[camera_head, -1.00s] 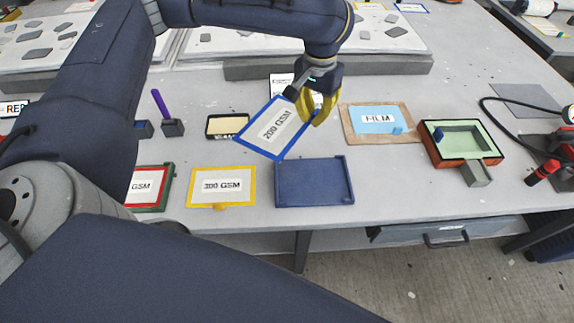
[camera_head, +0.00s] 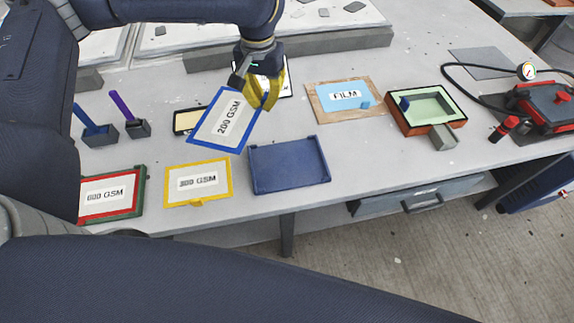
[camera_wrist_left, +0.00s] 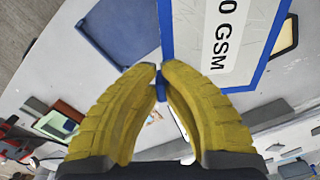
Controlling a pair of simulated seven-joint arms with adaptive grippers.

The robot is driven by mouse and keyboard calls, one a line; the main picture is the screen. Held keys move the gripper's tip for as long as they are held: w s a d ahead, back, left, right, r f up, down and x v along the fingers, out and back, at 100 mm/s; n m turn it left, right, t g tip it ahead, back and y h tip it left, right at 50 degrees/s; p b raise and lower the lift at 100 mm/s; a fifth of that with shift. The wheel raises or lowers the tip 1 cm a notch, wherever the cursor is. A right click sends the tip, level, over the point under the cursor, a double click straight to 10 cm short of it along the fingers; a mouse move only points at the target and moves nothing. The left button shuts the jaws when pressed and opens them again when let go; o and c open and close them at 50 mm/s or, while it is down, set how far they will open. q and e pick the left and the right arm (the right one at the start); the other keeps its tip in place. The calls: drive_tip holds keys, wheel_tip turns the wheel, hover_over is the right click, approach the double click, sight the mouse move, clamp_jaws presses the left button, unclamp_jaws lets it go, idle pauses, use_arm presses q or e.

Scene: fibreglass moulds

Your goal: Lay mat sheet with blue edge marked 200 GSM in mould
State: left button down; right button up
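The mat sheet with the blue edge marked 200 GSM (camera_head: 210,130) hangs tilted in the air from my left gripper (camera_head: 267,106). In the left wrist view the yellow fingers of the left gripper (camera_wrist_left: 161,78) are closed on a small blue tab at the edge of the sheet (camera_wrist_left: 205,50). The mould (camera_head: 432,104), a dark-edged orange box with a pale green hollow, stands to the right on the table, well apart from the gripper. It also shows in the left wrist view (camera_wrist_left: 55,125). My right gripper is in no view.
An empty blue tray (camera_head: 290,165) lies near the front edge. Yellow 300 GSM (camera_head: 198,182) and red 600 GSM (camera_head: 108,196) sheets are to its left. A FILM board (camera_head: 345,112) lies between sheet and mould. A hose and red pump (camera_head: 545,105) are at right.

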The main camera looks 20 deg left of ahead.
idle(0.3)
use_arm(q)
drive_tip(key=m, duration=1.2)
hover_over(309, 182)
wheel_tip(309, 182, down, 9)
drive_tip(key=shift+f, duration=0.15)
drive_tip(key=shift+f, duration=3.35)
drive_tip(key=shift+f, duration=1)
drive_tip(key=c, duration=1.5)
unclamp_jaws()
